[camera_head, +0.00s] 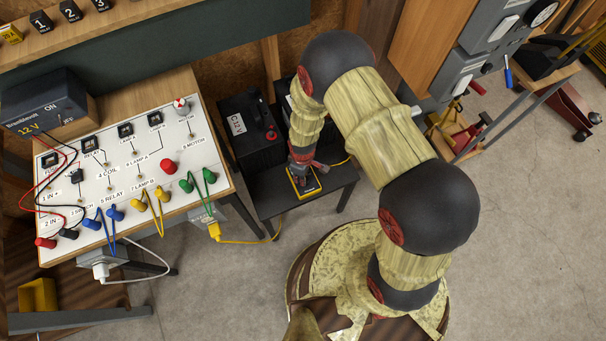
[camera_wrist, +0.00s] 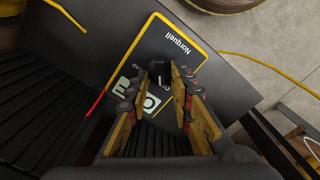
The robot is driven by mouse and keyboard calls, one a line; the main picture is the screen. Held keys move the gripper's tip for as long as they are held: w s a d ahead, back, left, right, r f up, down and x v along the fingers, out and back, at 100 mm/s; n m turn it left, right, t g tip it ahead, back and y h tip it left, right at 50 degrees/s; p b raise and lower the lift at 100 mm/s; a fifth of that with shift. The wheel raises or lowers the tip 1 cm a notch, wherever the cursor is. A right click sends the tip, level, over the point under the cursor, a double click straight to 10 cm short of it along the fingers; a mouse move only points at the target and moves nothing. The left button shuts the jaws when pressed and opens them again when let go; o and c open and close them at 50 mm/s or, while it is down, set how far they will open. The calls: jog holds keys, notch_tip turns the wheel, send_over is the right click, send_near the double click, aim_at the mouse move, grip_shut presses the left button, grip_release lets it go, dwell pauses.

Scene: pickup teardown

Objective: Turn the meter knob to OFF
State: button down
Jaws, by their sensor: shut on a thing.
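The meter (camera_head: 312,190) is a dark, flat instrument with a yellow edge on a small dark table. In the wrist view the meter (camera_wrist: 178,42) shows the name "Norquell" upside down and part of a white-marked face. My gripper (camera_head: 301,168) points down over the meter. In the wrist view my gripper (camera_wrist: 157,82) has its fingers on both sides of the small black knob (camera_wrist: 158,70) and is shut on it. The fingers hide much of the dial, and I cannot read the knob's setting.
The small dark table (camera_head: 335,183) also bears black battery boxes (camera_head: 250,130) behind the meter. A red lead (camera_wrist: 95,104) and a yellow cable (camera_wrist: 262,60) run near the meter. A white wiring panel (camera_head: 125,185) stands at left. Open floor (camera_head: 520,240) lies at right.

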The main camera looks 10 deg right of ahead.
jog(key=shift+n, duration=0.6)
jog(key=c, duration=1.7)
grip_release()
notch_tip(320, 180, up, 12)
